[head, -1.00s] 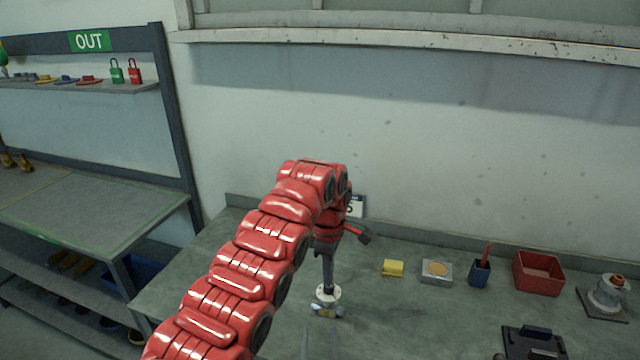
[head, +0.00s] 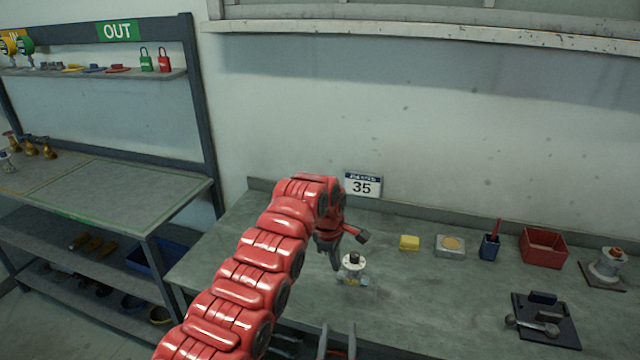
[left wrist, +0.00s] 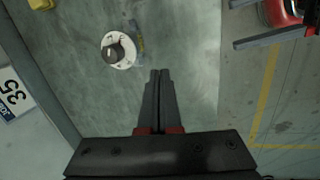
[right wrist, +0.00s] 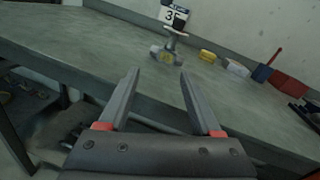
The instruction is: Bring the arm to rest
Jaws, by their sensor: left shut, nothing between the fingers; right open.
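My left arm comes in from the left over the bench. Its gripper (head: 334,258) is shut and empty, close to a small valve with a white round flange (head: 353,262). In the left wrist view the shut fingertips (left wrist: 160,73) are apart from the flange (left wrist: 118,51). The valve stands upright on the bench in the right wrist view (right wrist: 168,52). My right gripper (head: 337,328) is open and empty at the bottom of the head view, at the bench's front side. Its spread fingers (right wrist: 158,72) show in the right wrist view.
On the bench (head: 420,310) are a yellow block (head: 409,243), a grey tin (head: 450,246), a blue cup (head: 490,248), a red bin (head: 543,248), a flanged part (head: 607,267) and a dark tray (head: 545,320). A "35" sign (head: 362,186) stands at the wall. A shelf rack (head: 130,205) is left.

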